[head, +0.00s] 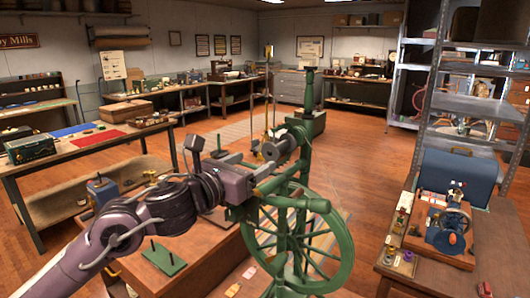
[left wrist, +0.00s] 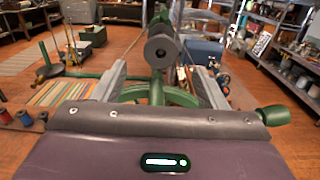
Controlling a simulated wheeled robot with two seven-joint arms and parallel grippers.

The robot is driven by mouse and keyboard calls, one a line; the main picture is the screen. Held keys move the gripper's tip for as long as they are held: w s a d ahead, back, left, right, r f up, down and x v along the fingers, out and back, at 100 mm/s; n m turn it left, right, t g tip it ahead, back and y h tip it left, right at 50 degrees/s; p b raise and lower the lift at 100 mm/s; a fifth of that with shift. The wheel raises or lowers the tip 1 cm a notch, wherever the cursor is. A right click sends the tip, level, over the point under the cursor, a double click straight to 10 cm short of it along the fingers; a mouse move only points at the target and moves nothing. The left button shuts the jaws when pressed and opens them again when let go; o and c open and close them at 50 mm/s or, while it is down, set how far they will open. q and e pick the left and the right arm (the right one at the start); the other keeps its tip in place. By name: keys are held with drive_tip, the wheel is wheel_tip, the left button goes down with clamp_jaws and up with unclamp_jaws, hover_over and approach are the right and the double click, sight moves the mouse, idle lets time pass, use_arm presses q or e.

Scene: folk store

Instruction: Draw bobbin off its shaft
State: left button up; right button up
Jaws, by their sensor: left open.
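A grey bobbin (head: 279,148) sits on a shaft at the upper part of the wheel's frame. In the left wrist view the bobbin (left wrist: 161,52) shows its round end with a dark hole, just ahead of my fingers. My left gripper (head: 264,170) is open beside the bobbin; its two grey fingers (left wrist: 159,72) stand apart, on either side of the bobbin's line. I cannot tell whether they touch it. My right gripper is not in view.
A green base with a peg (head: 163,259) lies on the stand at the front left. A workbench with a blue machine (head: 452,225) is at the right. A table with red and blue mats (head: 98,139) is at the left. Open wooden floor (head: 370,160) lies behind the wheel.

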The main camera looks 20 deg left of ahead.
sight(269, 153)
use_arm(q)
drive_tip(key=x, duration=0.4)
drive_tip(key=shift+b, duration=0.3)
drive_tip(key=shift+x, duration=1.05)
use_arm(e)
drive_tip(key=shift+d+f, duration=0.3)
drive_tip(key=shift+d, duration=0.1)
use_arm(q)
drive_tip(key=shift+c, duration=0.5)
drive_tip(key=c, duration=0.7)
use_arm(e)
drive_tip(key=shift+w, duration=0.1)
use_arm(q)
drive_tip(key=shift+s, duration=0.1)
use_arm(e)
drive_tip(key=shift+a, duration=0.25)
